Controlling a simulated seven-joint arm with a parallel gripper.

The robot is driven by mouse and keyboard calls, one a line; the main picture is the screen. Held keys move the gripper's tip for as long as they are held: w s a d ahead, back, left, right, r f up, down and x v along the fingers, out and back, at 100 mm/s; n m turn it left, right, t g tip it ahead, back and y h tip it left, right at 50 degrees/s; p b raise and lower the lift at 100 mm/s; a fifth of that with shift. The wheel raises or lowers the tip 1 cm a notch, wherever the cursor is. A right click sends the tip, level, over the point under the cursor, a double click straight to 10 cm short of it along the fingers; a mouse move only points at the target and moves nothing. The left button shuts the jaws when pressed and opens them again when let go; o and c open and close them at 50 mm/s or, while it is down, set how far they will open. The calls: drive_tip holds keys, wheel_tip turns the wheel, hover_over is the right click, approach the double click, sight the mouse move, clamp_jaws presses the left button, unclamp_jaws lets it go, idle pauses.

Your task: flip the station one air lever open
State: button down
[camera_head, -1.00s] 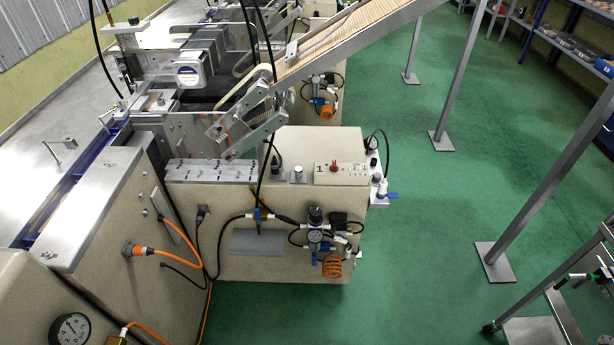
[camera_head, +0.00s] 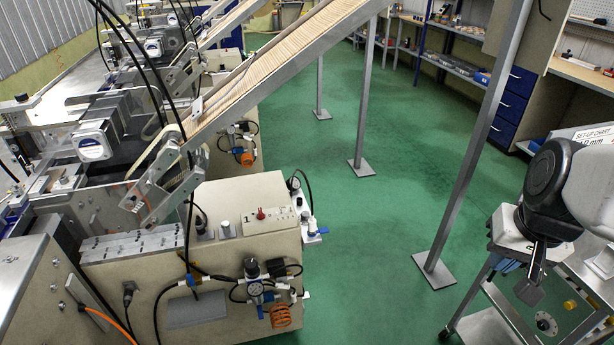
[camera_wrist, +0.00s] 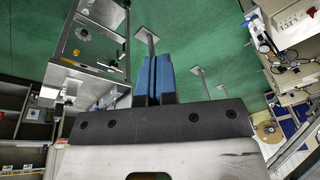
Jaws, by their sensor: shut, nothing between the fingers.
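The station one box (camera_head: 190,262) is beige, with a small panel (camera_head: 268,220) marked 1 and a red knob on top, at the lower left middle of the head view. A small blue lever (camera_head: 322,231) sticks out to the right from fittings on the box's right side. An air regulator with a round gauge (camera_head: 255,289) and blue parts is on the front face. I cannot tell which part is the air lever, or its setting. My gripper (camera_head: 530,290) hangs at the right, well apart from the box. Its blue fingers (camera_wrist: 152,80) are together and empty in the wrist view.
A metal cart (camera_head: 485,328) stands below my arm. A slanted chute (camera_head: 285,65) of sticks on grey posts (camera_head: 475,140) rises between the machine and the shelves. Green floor (camera_head: 370,230) is open between box and cart. An orange coil (camera_head: 280,316) hangs by the regulator.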

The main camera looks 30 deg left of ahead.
sight(191, 280)
drive_tip(key=w+a+f+n+g+y, duration=0.1)
drive_tip(key=w+a+f, duration=0.25)
drive_tip(key=a, duration=0.75)
drive_tip(key=w+a+f+n+g, duration=0.1)
drive_tip(key=w+a+f+n, duration=0.2)
drive_tip(key=a, duration=0.8)
drive_tip(key=w+a+f+g+y, duration=0.1)
drive_tip(key=w+a+f, duration=0.25)
drive_tip(key=a, duration=0.65)
drive_tip(key=s+a+f+n, duration=0.1)
drive_tip(key=s+a+f, duration=0.3)
drive_tip(key=a+f, duration=0.3)
drive_tip(key=s+a+f+n+g, duration=0.1)
drive_tip(key=s+a+f, duration=0.4)
drive_tip(key=a, duration=0.8)
drive_tip(key=s+a+f+n+g, duration=0.1)
drive_tip(key=s+a+f, duration=0.3)
drive_tip(key=a+f, duration=0.5)
drive_tip(key=shift+s+a, duration=0.3)
drive_tip(key=shift+a, duration=0.5)
drive_tip(key=shift+f, duration=0.15)
drive_tip(key=s+a+f, duration=0.5)
drive_tip(key=f, duration=0.4)
drive_tip(key=shift+s+a, duration=0.2)
